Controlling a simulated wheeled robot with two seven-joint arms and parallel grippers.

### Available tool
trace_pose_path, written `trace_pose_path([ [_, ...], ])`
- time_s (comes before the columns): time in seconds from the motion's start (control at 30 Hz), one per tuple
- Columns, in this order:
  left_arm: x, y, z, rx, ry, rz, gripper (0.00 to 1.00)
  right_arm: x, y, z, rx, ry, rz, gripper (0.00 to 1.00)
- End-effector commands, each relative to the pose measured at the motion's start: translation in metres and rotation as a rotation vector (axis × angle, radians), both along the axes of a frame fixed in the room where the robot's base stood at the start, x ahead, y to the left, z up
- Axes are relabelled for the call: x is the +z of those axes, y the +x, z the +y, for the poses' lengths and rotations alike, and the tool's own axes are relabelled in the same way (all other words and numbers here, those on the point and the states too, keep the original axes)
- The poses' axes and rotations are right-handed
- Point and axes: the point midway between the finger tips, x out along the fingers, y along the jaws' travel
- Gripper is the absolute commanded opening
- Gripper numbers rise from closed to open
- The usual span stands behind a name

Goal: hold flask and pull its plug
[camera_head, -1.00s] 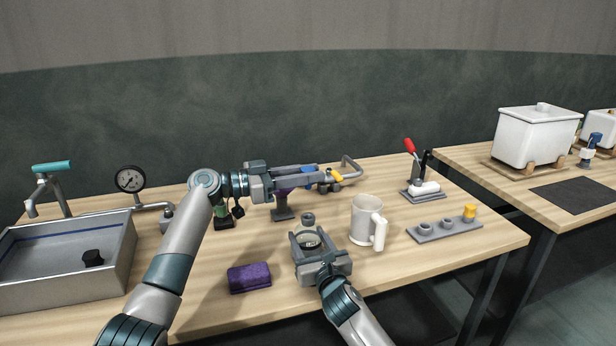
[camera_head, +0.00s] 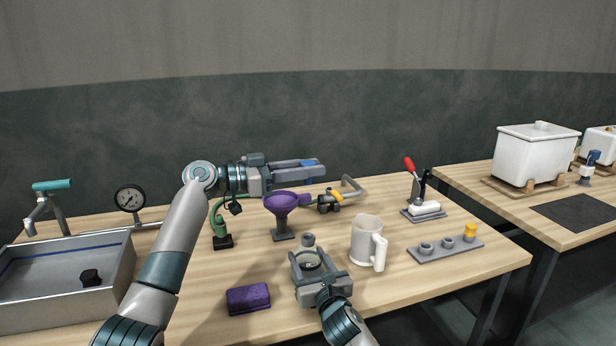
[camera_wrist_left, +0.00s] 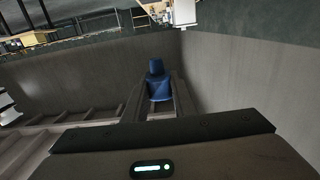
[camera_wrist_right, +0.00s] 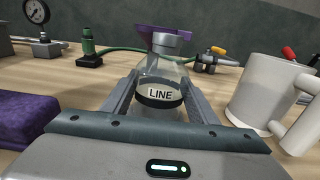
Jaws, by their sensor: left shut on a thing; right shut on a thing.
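A clear flask (camera_wrist_right: 160,78) with a black band, a white LINE label and a grey collar stands upright in the right wrist view. My right gripper (camera_head: 308,262) is shut around its body, low over the table. The flask's grey top (camera_head: 308,240) shows in the head view, with no blue piece on it. My left gripper (camera_head: 312,170) is shut on a blue plug (camera_wrist_left: 158,85), seen between its fingers in the left wrist view. It holds the plug in the air, above and apart from the flask.
A purple funnel (camera_head: 282,201) on a stand is behind the flask, and a white mug (camera_head: 366,240) is close at its right. A purple sponge (camera_head: 248,298) lies at front left. A grey rack (camera_head: 440,250) is at right, a metal basin (camera_head: 60,290) at left.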

Motion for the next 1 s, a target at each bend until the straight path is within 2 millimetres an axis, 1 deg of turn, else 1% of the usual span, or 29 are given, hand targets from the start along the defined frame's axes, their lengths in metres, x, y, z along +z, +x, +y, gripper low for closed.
trace_pose_path([
  [0.2, 0.014, 0.000, 0.000, 0.000, -0.001, -0.001, 0.00, 0.000, 0.000, 0.000, 0.000, 0.000, 0.001, 0.25],
  [0.3, 0.017, 0.000, 0.000, 0.000, 0.000, -0.001, 0.00, 0.000, 0.000, 0.000, 0.000, 0.000, 0.001, 0.25],
  [0.77, 0.018, 0.000, 0.000, 0.000, 0.000, 0.001, 0.00, 0.000, 0.000, 0.000, 0.000, 0.000, 0.001, 0.25],
  [0.8, 0.018, 0.000, 0.000, 0.000, 0.000, 0.001, 0.00, 0.000, 0.000, 0.000, 0.000, 0.000, 0.001, 0.56],
  [0.87, 0.018, 0.000, 0.000, 0.000, 0.000, 0.001, 0.00, 0.000, 0.000, 0.000, 0.000, 0.000, 0.001, 0.70],
  [0.9, 0.018, 0.000, 0.000, 0.000, 0.000, 0.001, 0.00, 0.000, 0.000, 0.000, 0.000, 0.000, 0.001, 0.75],
  [1.0, 0.018, 0.000, 0.000, 0.000, 0.000, 0.001, 0.00, 0.000, 0.000, 0.000, 0.000, 0.000, 0.000, 0.75],
])
